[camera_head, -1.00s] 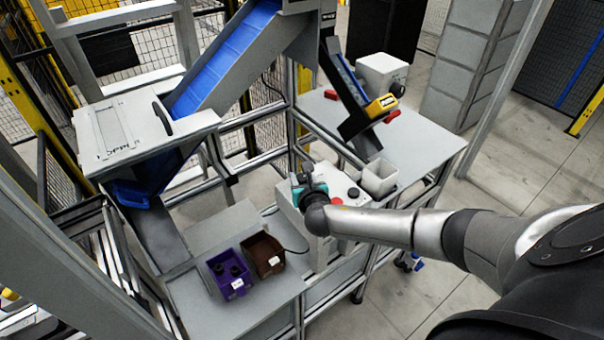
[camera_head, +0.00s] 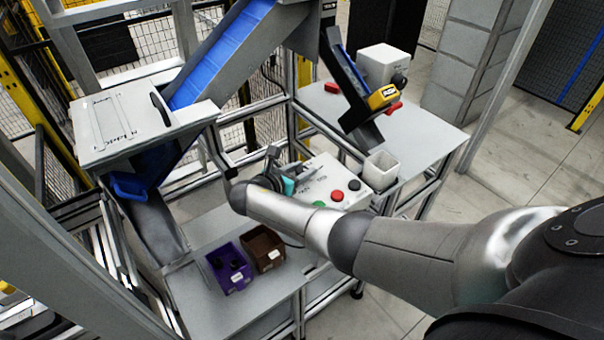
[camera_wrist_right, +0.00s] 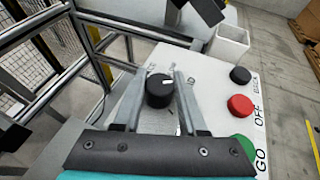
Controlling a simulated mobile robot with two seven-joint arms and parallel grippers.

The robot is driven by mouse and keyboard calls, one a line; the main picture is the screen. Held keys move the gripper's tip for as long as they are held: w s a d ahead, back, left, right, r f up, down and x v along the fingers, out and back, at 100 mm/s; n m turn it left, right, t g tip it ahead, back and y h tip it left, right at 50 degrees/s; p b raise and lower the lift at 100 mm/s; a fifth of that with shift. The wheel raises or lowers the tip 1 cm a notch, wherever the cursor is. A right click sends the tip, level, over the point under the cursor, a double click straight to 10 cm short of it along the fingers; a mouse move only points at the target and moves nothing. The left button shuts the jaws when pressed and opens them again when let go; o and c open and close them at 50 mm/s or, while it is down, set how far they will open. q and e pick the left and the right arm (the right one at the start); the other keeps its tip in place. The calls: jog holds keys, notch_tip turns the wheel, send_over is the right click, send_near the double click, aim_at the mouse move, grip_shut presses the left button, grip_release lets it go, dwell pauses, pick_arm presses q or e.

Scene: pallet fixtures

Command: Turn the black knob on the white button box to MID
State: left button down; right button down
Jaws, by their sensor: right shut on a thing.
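The white button box (camera_head: 325,178) stands on the frame in the middle of the head view. Its white top (camera_wrist_right: 222,112) fills much of the wrist view. The black knob (camera_wrist_right: 159,91) is on this top, between the two fingers of my right gripper (camera_wrist_right: 167,82). Those fingers are closed around the knob's sides. A white pointer mark on the knob points up and to the right; the scale lettering is partly hidden and too small to read. In the head view my right gripper (camera_head: 294,176) reaches the box from the left, and the knob is hidden there. My left gripper is out of view.
Red (camera_wrist_right: 240,105), green (camera_wrist_right: 243,146) and black (camera_wrist_right: 240,75) buttons line the box's right side. A white open bin (camera_head: 380,173) stands just beyond. A yellow scanner-like device (camera_head: 383,97) is behind. Purple (camera_head: 229,268) and brown (camera_head: 263,248) bins sit on the lower shelf.

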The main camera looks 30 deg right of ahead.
jog(key=shift+m+g+h+b, duration=0.3)
jog(key=shift+m+g, duration=0.1)
jog(key=shift+c, duration=2.3)
grip_release()
jog(key=p+v, duration=0.3)
jog(key=v, duration=1.2)
jog(key=shift+r, duration=0.15)
